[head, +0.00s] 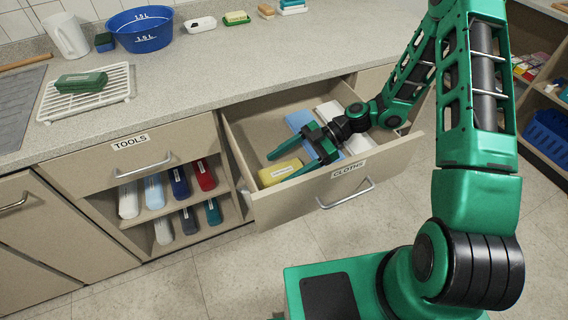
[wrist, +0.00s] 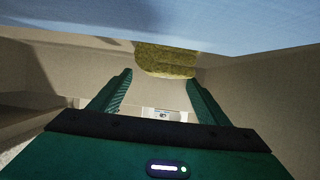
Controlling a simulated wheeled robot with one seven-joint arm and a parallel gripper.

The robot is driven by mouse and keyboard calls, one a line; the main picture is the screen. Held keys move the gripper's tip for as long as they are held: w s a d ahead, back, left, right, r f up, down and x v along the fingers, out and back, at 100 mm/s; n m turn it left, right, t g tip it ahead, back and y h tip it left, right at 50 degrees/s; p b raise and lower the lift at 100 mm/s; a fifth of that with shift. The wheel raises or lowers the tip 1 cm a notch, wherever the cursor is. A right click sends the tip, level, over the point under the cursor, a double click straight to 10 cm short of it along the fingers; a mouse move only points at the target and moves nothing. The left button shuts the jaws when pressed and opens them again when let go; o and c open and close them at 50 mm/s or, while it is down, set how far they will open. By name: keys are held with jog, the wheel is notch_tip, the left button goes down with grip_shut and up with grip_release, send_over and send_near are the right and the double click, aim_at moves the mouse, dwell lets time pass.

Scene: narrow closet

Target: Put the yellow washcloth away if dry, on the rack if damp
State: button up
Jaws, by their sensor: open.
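The yellow washcloth (head: 281,172) is a folded bundle with a pale label, in the left front part of the open drawer labelled CLOTHS (head: 262,211). My gripper (head: 277,167) is open inside the drawer, its fingertips at or just above the washcloth. In the wrist view the washcloth (wrist: 166,62) shows beyond the fingertips (wrist: 158,78), between their lines; I cannot tell whether they touch it. The gripper's small panel has a white bar and a green dot. The white wire rack (head: 113,94) stands on the counter at left, with a dark green bundle (head: 81,81) on it.
A blue cloth (head: 299,120) and white cloths (head: 329,110) lie in the drawer beside my gripper. The drawer's front and side walls surround it. An open shelf with several rolled bundles (head: 154,194) is at left. A blue basin (head: 140,30) stands behind on the counter.

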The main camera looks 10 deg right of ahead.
jog(key=shift+f, duration=0.1)
jog(key=shift+r, duration=0.2)
jog(key=v, duration=1.2)
jog(key=shift+r, duration=0.45)
